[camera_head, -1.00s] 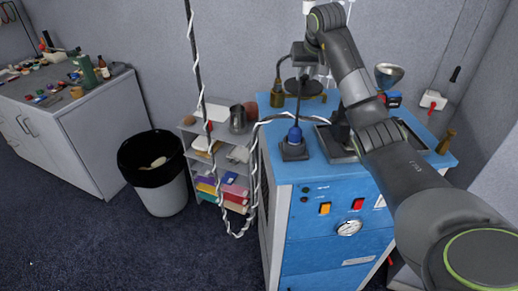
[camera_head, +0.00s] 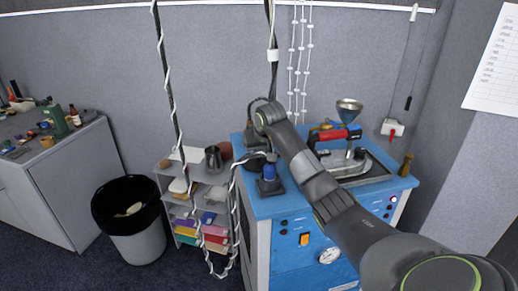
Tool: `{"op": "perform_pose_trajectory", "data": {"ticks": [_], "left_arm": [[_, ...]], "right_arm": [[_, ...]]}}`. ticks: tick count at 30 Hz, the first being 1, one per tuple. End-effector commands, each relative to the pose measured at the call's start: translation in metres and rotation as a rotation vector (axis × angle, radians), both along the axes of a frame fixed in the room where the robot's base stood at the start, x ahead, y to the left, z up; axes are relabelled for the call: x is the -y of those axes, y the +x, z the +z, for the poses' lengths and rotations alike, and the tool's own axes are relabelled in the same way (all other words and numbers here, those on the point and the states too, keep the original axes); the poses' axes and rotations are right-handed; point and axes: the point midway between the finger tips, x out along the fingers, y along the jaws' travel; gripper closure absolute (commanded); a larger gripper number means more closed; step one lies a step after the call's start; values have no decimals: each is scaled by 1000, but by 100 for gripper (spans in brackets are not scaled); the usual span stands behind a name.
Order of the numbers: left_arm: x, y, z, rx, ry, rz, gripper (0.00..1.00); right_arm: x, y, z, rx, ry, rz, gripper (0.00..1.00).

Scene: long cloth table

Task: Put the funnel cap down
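I cannot make out a separate cap. My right arm comes in from the lower right and crosses in front of the machine. Its far end is over the machine's back left, well to the left of the funnel. The fingers of my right gripper cannot be made out there, and nothing held can be seen. My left gripper is not in view.
A cable-wrapped rod, a grey shelf (camera_head: 173,186) and a bin (camera_head: 136,237) stand to the left.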

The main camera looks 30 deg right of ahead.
Motion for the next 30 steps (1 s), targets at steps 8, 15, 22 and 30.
{"op": "perform_pose_trajectory", "data": {"ticks": [8,15,22,30], "left_arm": [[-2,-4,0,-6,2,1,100],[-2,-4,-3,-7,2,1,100],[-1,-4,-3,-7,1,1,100],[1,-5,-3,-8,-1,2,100]], "right_arm": [[0,0,-3,1,0,0,100],[0,0,-5,1,0,0,62],[0,0,-5,1,0,0,56],[0,-3,5,5,-2,0,56]]}}
